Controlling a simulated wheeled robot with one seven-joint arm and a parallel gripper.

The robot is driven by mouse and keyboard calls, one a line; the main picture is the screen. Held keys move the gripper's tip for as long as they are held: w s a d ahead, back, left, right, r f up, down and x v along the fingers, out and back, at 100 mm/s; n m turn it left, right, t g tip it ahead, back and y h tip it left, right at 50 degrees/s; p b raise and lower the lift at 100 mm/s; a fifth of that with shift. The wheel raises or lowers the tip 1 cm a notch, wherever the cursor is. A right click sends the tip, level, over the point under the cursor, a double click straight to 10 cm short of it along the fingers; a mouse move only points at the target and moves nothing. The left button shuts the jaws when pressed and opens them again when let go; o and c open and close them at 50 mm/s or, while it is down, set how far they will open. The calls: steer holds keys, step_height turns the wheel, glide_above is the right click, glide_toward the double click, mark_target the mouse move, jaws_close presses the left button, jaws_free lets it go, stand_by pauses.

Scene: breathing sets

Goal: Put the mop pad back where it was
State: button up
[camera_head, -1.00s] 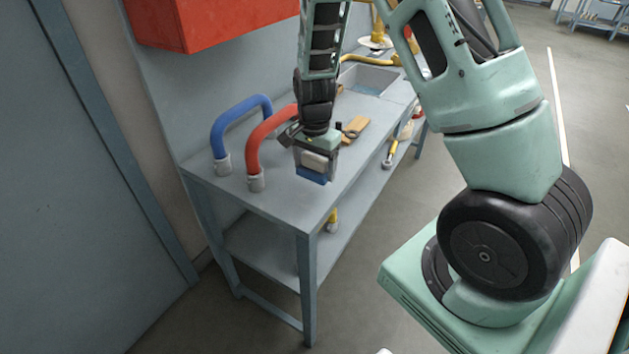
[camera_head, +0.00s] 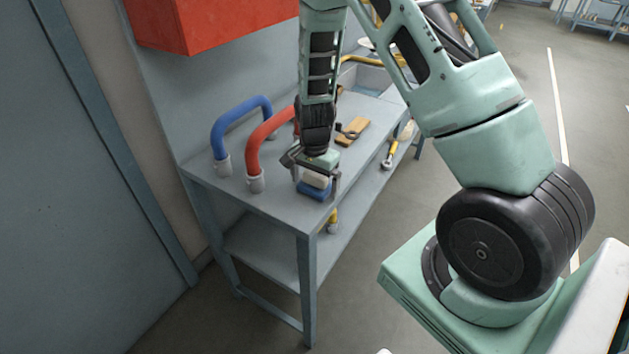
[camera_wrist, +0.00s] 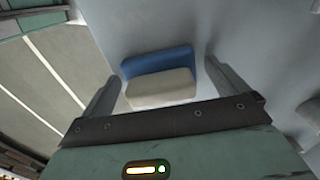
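The mop pad is a small block with a pale beige part and a blue part (camera_head: 313,190). It sits on the grey workbench top (camera_head: 270,208) near its front end. In the wrist view the pad (camera_wrist: 160,84) lies between the fingers of my gripper (camera_wrist: 163,72), with a narrow gap on each side. My gripper (camera_head: 316,184) is open and points down over the pad. The fingers partly hide the pad's sides in the head view.
A blue curved handle (camera_head: 237,117) and a red curved handle (camera_head: 263,138) stand left of my gripper. A wooden piece (camera_head: 353,131) lies behind it, and a sink (camera_head: 368,77) is farther back. A red cabinet (camera_head: 215,24) hangs above. The bench's front corner is clear.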

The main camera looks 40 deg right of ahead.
mark_target(314, 175)
step_height(314, 175, up, 12)
steer(key=shift+b, duration=0.5)
steer(key=s+a+r+n+y, duration=0.1)
steer(key=s+a+r+n, duration=0.25)
steer(key=a, duration=0.45)
steer(key=s+a+r+n, duration=0.2)
steer(key=s+a+n, duration=0.25)
steer(key=a, duration=0.35)
steer(key=s+a+r+n, duration=0.1)
steer(key=s+a+n, duration=0.3)
steer(key=s+n, duration=0.3)
steer(key=s+a+r+n, duration=0.2)
steer(key=s+a+n, duration=0.2)
steer(key=s, duration=0.5)
steer(key=n, duration=0.2)
steer(key=shift+a+r+n, duration=0.15)
steer(key=shift+n, duration=0.25)
steer(key=shift+s, duration=0.1)
